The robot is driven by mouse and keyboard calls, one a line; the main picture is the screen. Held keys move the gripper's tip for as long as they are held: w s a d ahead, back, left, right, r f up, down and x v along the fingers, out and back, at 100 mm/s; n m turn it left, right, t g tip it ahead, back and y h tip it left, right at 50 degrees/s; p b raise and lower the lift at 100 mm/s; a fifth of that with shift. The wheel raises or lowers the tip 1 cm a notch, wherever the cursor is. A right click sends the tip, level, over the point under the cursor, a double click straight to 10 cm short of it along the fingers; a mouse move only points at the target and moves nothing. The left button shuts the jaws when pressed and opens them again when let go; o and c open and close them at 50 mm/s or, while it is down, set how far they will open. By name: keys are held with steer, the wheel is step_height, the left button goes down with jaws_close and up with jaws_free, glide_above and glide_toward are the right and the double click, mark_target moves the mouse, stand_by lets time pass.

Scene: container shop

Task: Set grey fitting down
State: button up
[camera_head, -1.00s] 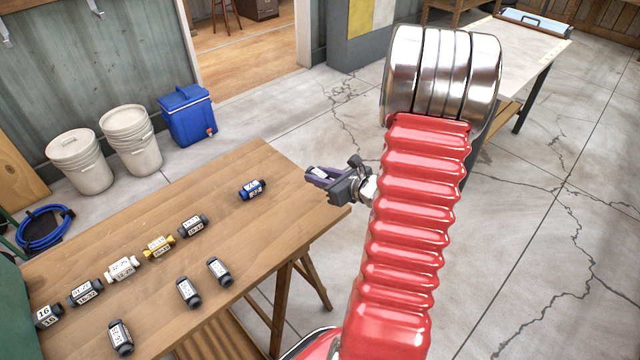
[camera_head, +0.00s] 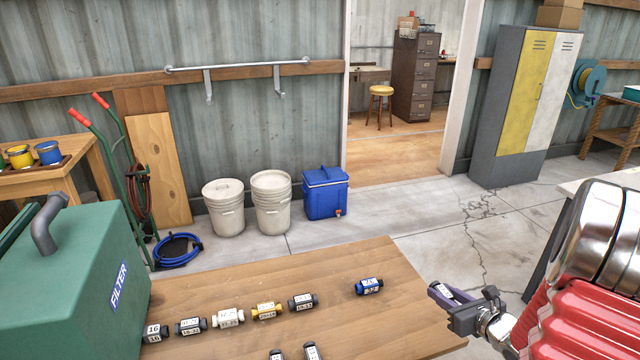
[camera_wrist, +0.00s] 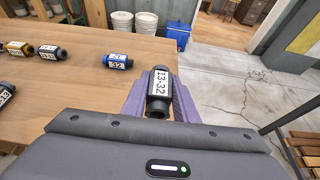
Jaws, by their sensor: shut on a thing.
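My gripper (camera_head: 440,294) is shut on a dark grey fitting with a white label, in the head view near the right edge of the wooden table (camera_head: 390,325). The wrist view shows this fitting (camera_wrist: 159,96) between the purple fingers, its label reading 13-32. In that view it overlaps the table's edge; its height above the table cannot be told. On the table, a blue fitting (camera_head: 369,287) lies nearest my gripper. Left of it is a row: a dark grey fitting (camera_head: 302,302), a yellow one (camera_head: 267,311), a white one (camera_head: 228,318) and dark ones (camera_head: 190,326).
Two more dark fittings (camera_head: 312,352) are cut off at the bottom edge. A green FILTER box (camera_head: 75,275) stands at the left. Behind the table are white buckets (camera_head: 271,205) and a blue cooler (camera_head: 326,195). Bare tabletop shows around the blue fitting.

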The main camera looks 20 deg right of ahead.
steer(key=shift+d+r, duration=0.15)
steer(key=shift+r, duration=0.05)
steer(key=w+a+f+y, duration=0.1)
steer(key=w+a, duration=0.1)
steer(key=a, duration=0.3)
steer(key=w+a+f+n, duration=0.1)
steer(key=w+a, duration=0.1)
steer(key=a, duration=0.3)
steer(key=w+a+f+n+y, duration=0.1)
steer(key=w+a, duration=0.1)
steer(key=a, duration=0.3)
steer(key=shift+w+f+g+y, duration=0.1)
steer(key=shift+f+g+y, duration=0.2)
steer(key=shift+f, duration=0.05)
steer(key=a+f+n+y, duration=0.1)
steer(key=a, duration=0.4)
steer(key=w+a+f+n+y, duration=0.1)
steer(key=a, duration=0.5)
steer(key=a+f+n+g+y, duration=0.1)
steer(key=a, duration=0.5)
steer(key=shift+w+y, duration=0.15)
steer(key=shift+y, duration=0.15)
steer(key=shift+d+r, duration=0.1)
steer(key=shift+r, duration=0.1)
step_height(320, 180, up, 12)
steer(key=w+m+h, duration=0.2)
steer(key=shift+w+t+h, duration=0.25)
steer(key=shift+t+h, duration=0.05)
steer(key=shift+t, duration=0.1)
